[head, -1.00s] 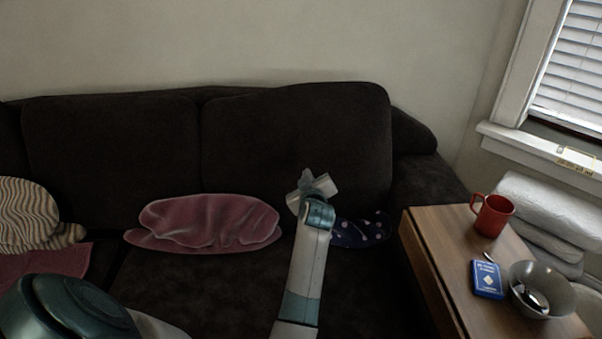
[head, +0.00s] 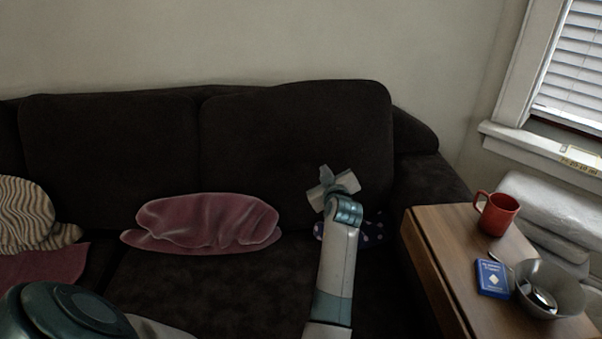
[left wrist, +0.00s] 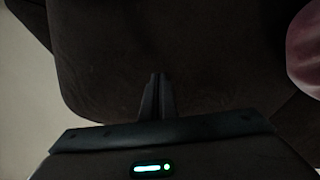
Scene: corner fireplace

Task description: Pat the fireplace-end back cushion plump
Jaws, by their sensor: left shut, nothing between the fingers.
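The dark brown sofa has a right back cushion (head: 290,140) and a left back cushion (head: 110,150). No fireplace shows, so I cannot tell from it which end is which. My left gripper (head: 326,173) is shut and empty in front of the lower right part of the right back cushion; contact cannot be made out. In the left wrist view its closed fingers (left wrist: 156,82) point at a dark cushion face (left wrist: 200,45). My right gripper is not in view.
A crumpled pink cushion (head: 205,222) lies on the seat left of my gripper. A dotted navy cushion (head: 371,228) is partly behind my arm. A wooden side table (head: 440,245) at right holds a red mug (head: 497,213), a blue box (head: 492,278) and a metal bowl (head: 560,282).

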